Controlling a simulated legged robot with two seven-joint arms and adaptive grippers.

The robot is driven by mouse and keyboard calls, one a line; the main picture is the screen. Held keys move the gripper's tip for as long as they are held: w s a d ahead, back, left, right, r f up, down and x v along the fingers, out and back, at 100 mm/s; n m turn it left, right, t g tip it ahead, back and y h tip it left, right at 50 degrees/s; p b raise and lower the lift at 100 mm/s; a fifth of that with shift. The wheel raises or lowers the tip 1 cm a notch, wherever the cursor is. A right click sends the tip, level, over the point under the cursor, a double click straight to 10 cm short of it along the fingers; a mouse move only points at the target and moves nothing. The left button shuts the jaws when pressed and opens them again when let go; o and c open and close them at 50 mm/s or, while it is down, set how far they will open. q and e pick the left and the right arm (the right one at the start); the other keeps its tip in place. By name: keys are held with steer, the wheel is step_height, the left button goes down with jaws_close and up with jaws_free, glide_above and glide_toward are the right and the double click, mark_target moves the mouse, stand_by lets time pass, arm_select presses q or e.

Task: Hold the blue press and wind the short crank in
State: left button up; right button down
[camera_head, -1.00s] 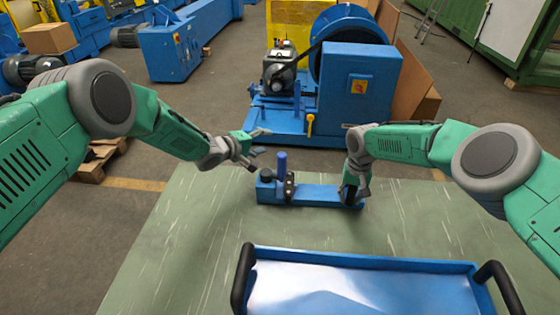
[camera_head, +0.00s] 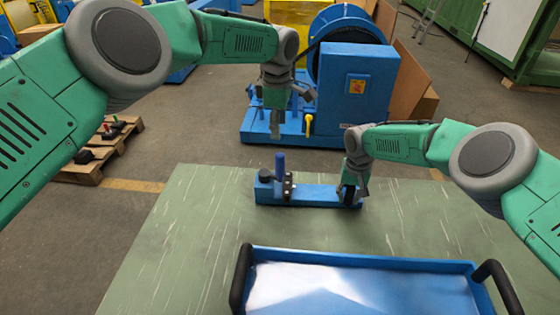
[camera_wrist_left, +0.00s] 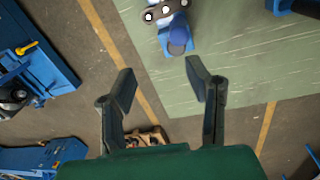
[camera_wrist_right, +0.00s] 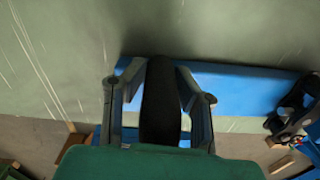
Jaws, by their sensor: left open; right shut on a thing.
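The blue press (camera_head: 315,193) lies on the green table as a long, low blue bar. At its left end stand an upright blue handle (camera_head: 280,165), dark chain-like links (camera_head: 288,187) and a short black knob (camera_head: 265,175). I cannot tell surely which part is the short crank. My right gripper (camera_head: 352,194) is shut on a black grip (camera_wrist_right: 160,105) at the bar's right end. My left gripper (camera_head: 291,118) is open and empty, above and beyond the press, apart from it. In the left wrist view the blue handle (camera_wrist_left: 179,36) lies ahead of the open fingers (camera_wrist_left: 160,82).
A blue tray (camera_head: 370,264) with black side handles lies at the table's front. The green table (camera_head: 190,240) is clear to the left of the press. A large blue machine (camera_head: 358,95) stands on the floor behind. A wooden pallet (camera_head: 90,165) is at left.

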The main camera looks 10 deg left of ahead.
mark_target(280, 160)
arm_select(q)
steer(key=shift+s+d+r+g, duration=0.3)
steer(key=shift+s+r+g, duration=0.25)
steer(key=shift+s, duration=0.25)
steer(key=shift+s+f, duration=0.15)
steer(key=shift+f, duration=0.05)
step_height(280, 160, down, 11)
steer(key=shift+f, duration=0.2)
jaws_close()
